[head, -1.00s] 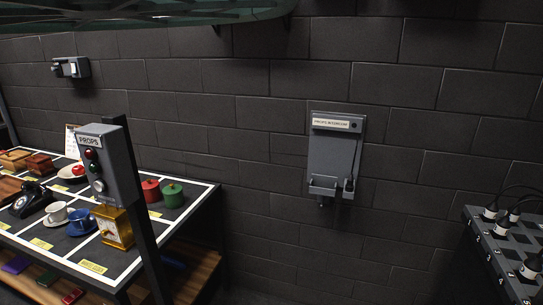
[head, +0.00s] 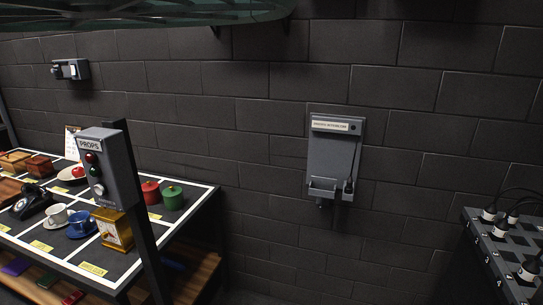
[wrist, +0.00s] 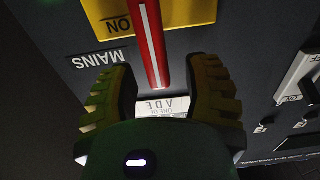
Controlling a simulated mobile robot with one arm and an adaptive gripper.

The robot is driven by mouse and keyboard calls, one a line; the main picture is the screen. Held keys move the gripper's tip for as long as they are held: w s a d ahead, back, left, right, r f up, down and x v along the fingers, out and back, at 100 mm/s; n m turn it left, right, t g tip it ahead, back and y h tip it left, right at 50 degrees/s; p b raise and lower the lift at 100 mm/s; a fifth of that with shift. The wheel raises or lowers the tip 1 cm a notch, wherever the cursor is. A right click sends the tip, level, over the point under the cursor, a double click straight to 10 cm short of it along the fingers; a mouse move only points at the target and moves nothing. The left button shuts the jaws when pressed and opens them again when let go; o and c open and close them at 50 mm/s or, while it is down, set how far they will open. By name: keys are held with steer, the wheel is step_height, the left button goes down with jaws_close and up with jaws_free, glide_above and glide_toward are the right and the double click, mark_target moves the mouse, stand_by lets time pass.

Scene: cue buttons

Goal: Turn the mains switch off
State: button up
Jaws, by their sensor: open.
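The mains switch shows in the wrist view as a red lever (wrist: 150,38) with a white stripe down its middle. It runs in from the top edge, and its free end lies between my gripper's fingers. A MAINS label (wrist: 100,58) and a yellow ON label (wrist: 108,25) sit on the dark panel to its left; their text is upside down. My gripper (wrist: 160,72) is open, one ribbed finger on each side of the lever end. Gaps show on both sides of the lever. The lever's pivot is out of view. The head view shows neither the mains switch nor my gripper.
A pale switch (wrist: 302,78) with an ON label sits right of my gripper. A partly hidden white label (wrist: 165,106) lies below the lever end. In the head view are a props table (head: 195,215), a PROPS cue box (head: 112,172), a wall intercom (head: 333,155) and a plug board (head: 490,250).

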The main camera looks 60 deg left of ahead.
stand_by(0.3)
jaws_close()
stand_by(0.4)
